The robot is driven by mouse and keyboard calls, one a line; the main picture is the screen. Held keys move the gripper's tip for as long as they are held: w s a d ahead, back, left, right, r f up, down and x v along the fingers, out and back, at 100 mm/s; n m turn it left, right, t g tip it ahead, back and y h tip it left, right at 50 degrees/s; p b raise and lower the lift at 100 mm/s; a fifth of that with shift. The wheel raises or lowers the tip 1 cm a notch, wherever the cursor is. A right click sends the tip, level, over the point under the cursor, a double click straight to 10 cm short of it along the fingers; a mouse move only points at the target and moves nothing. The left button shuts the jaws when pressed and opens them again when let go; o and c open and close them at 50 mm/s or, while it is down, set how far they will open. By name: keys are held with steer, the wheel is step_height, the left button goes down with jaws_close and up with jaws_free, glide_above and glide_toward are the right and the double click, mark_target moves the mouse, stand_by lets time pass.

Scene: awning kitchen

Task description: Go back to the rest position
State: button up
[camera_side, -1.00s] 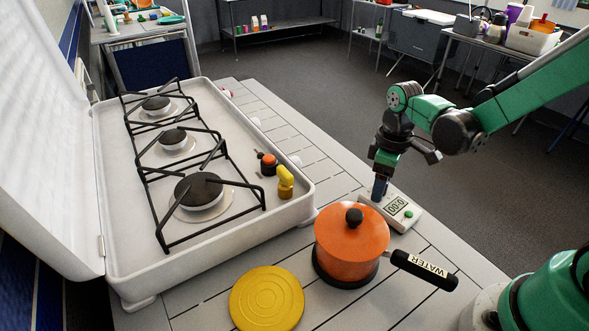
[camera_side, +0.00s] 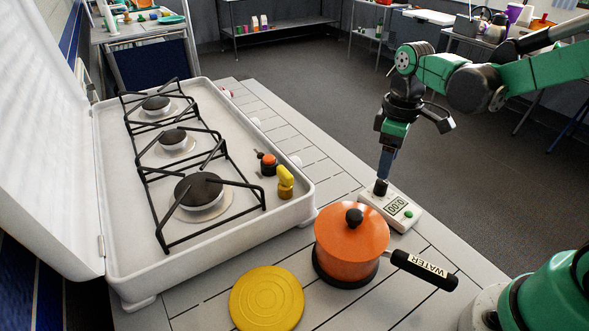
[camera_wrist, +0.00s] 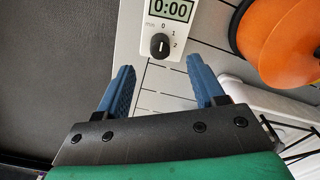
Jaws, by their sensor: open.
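My gripper (camera_side: 386,164) hangs pointing down just above the black knob (camera_side: 380,187) of a white timer (camera_side: 397,207) on the slatted table. In the wrist view the two blue fingers of my gripper (camera_wrist: 162,86) are spread with nothing between them. The knob (camera_wrist: 160,46) lies beyond the fingertips there, and the timer's display (camera_wrist: 171,8) reads 0:00. Whether the fingertips clear the knob fully is hard to tell from the side.
An orange pot (camera_side: 350,250) with a "WATER" handle stands close to the timer. A yellow disc (camera_side: 266,297) lies in front. A white camping stove (camera_side: 107,230) with an open lid fills the left.

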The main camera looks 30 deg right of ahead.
steer(key=s+a+r+m+t, duration=0.3)
steer(key=s+r+m+t, duration=0.1)
steer(key=t, duration=0.3)
steer(key=shift+a+r+m, duration=0.4)
steer(key=shift+r+m, duration=0.3)
steer(key=shift+m, duration=0.1)
